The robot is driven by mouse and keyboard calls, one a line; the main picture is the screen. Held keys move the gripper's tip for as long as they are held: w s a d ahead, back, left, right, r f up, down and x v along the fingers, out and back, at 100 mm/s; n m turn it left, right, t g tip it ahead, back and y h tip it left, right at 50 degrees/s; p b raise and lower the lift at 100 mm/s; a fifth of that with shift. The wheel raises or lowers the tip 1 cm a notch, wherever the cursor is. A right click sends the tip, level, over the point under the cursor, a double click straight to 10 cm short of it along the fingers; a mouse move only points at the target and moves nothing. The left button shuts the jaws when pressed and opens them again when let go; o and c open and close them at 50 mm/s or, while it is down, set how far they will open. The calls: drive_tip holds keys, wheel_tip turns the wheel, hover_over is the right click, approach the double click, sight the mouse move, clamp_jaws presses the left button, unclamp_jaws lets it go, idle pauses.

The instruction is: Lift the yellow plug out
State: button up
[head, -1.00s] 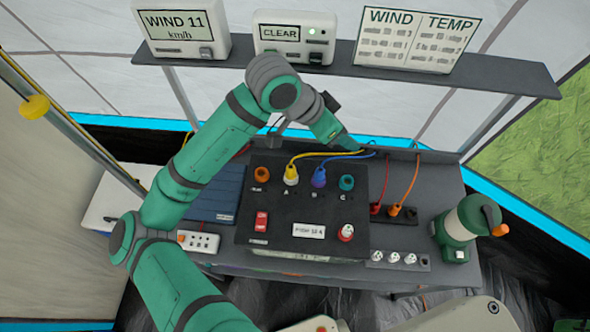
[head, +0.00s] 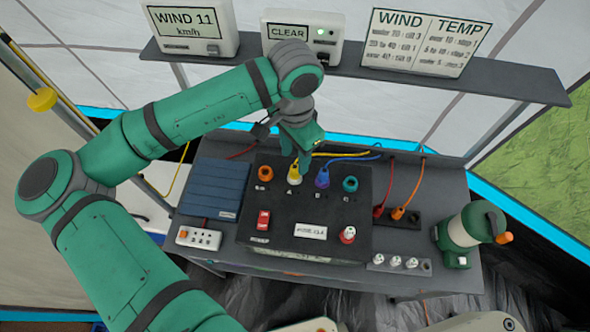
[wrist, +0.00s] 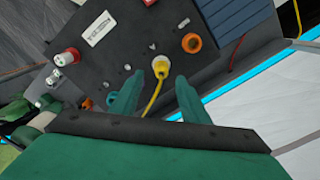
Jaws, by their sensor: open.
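The yellow plug (head: 294,175) sits upright in a socket of the dark panel box (head: 330,207), its yellow cord running off to the back right. My gripper (head: 304,160) is just above and behind the plug. In the wrist view, my open fingers (wrist: 160,80) are on either side of the yellow plug (wrist: 161,64) and its cord, with gaps between. I cannot tell how far above the plug the fingertips are. The blue plug (head: 322,178) with a blue cord is in the socket to the right; the left finger seems to hide it in the wrist view.
An orange socket (head: 265,174) and a teal socket (head: 350,184) flank the plugs. A shelf (head: 352,66) with displays spans the back.

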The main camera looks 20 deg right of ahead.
sight(295, 164)
drive_tip(key=shift+w+f, duration=0.2)
drive_tip(key=shift+f, duration=2.8)
clamp_jaws()
